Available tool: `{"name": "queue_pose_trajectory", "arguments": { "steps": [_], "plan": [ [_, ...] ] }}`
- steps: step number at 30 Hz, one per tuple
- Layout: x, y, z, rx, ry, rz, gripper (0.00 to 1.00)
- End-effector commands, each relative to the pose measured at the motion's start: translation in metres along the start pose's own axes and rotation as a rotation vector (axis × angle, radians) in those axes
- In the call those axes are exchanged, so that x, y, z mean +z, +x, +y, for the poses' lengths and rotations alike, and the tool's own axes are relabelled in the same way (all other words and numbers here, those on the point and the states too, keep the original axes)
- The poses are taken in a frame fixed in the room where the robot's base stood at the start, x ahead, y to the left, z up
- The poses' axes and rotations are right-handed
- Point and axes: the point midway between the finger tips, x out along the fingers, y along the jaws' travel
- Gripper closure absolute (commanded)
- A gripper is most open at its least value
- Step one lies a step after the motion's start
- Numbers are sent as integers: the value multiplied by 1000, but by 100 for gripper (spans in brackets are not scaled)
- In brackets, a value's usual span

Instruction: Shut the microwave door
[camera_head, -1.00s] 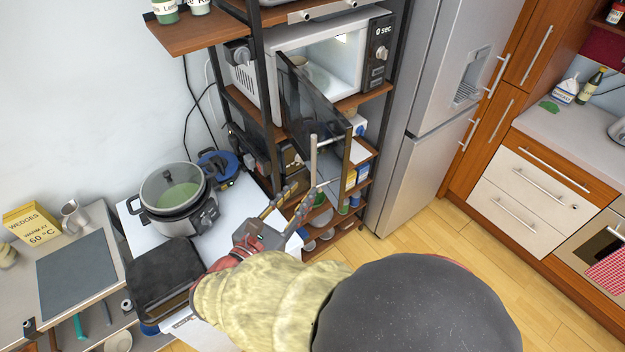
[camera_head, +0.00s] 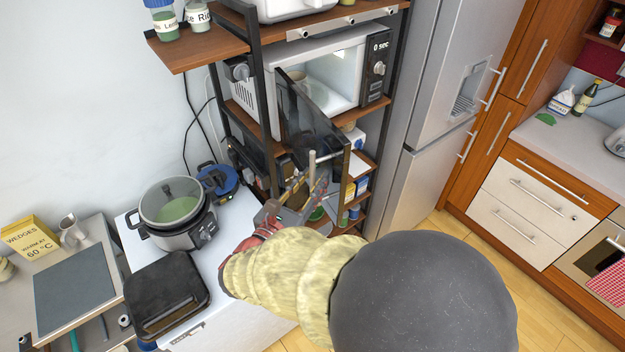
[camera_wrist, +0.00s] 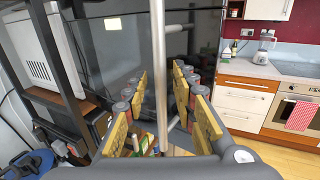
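The microwave (camera_head: 372,95) stands on a shelf of the rack with its cavity showing; its side shows in the wrist view (camera_wrist: 47,50). Its dark glass door (camera_head: 308,118) is swung wide open toward me, hinged at the left. The door's pale bar handle (camera_head: 312,165) stands near its free edge. In the wrist view the handle (camera_wrist: 161,85) runs upright between the two yellow-padded fingers of my gripper (camera_wrist: 160,92), with gaps on both sides. My gripper (camera_head: 308,186) is open around the lower part of the handle.
Rack posts (camera_head: 265,80) and loaded lower shelves are close behind the door. A cooker pot (camera_head: 178,212) and a black grill (camera_head: 166,292) stand on the white surface at left. The fridge (camera_head: 440,95) is right of the rack, with open floor (camera_head: 440,225) before it.

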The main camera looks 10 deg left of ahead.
Motion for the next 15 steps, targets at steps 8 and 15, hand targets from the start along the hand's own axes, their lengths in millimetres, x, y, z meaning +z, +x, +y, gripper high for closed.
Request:
{"name": "queue_pose_trajectory", "arguments": {
  "steps": [8,15],
  "plan": [
    [0,0,0,0,0,0,82],
    [0,0,0,0,0,0,96]
  ]
}}
